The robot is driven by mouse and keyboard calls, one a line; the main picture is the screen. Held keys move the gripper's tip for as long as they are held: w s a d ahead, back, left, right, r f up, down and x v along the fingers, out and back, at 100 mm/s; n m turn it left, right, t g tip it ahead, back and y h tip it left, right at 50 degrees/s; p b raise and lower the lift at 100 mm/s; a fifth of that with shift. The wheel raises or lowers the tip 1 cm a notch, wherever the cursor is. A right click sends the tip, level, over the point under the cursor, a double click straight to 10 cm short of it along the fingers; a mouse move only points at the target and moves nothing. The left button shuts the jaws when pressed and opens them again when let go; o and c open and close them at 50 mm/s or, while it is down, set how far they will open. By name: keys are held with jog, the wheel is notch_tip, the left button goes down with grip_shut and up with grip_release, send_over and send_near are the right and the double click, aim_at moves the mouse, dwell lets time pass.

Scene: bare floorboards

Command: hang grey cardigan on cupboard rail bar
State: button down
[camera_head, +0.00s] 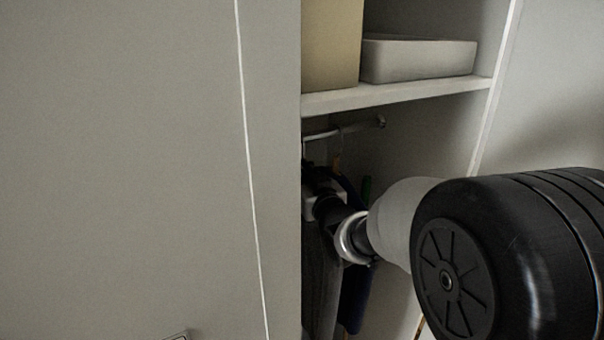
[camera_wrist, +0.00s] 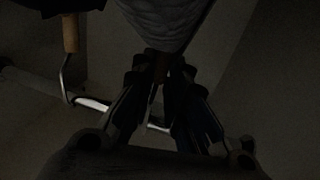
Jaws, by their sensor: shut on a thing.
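The grey cardigan (camera_head: 318,280) hangs down inside the cupboard, partly hidden by the door at left. In the wrist view its grey knit (camera_wrist: 165,22) shows at the top, just beyond the fingertips. My gripper (camera_wrist: 161,66) is shut on the brown hanger part above the cardigan. In the head view my gripper (camera_head: 318,192) is just below the rail bar (camera_head: 345,130) and partly behind the door edge. The rail bar (camera_wrist: 92,103) passes behind my fingers in the wrist view. Whether the cardigan's hook sits on the bar is hidden.
Another hanger (camera_wrist: 70,35) is hooked on the bar, with a dark garment. A navy garment (camera_head: 355,300) hangs beside the cardigan. A shelf (camera_head: 400,93) above the bar holds a tan box (camera_head: 332,45) and a pale tray (camera_head: 418,60). The door panel (camera_head: 130,150) closes off the left.

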jog(key=shift+r, duration=0.1)
jog(key=c, duration=1.6)
grip_release()
jog(key=shift+c, duration=0.2)
jog(key=shift+o, duration=0.6)
jog(key=shift+f, duration=0.2)
jog(key=shift+s, duration=0.15)
jog(key=s+d+f+m+g+h+b, duration=0.2)
jog(key=s+d+f+h, duration=0.2)
jog(key=s+d, duration=0.95)
jog(key=s+d+f+m+g+h+b, duration=0.1)
jog(key=s+f+g, duration=0.2)
jog(key=s, duration=0.6)
jog(key=s+d+f+g+h+b, duration=0.1)
jog(key=s+d+f+g+b, duration=0.1)
jog(key=s+f, duration=0.3)
jog(key=s+d+f+m+g+h+b, duration=0.1)
jog(key=s+f+g, duration=0.3)
jog(key=s, duration=1)
jog(key=shift+d+m+g+b, duration=0.3)
jog(key=shift+d+g, duration=0.2)
jog(key=shift+d, duration=0.1)
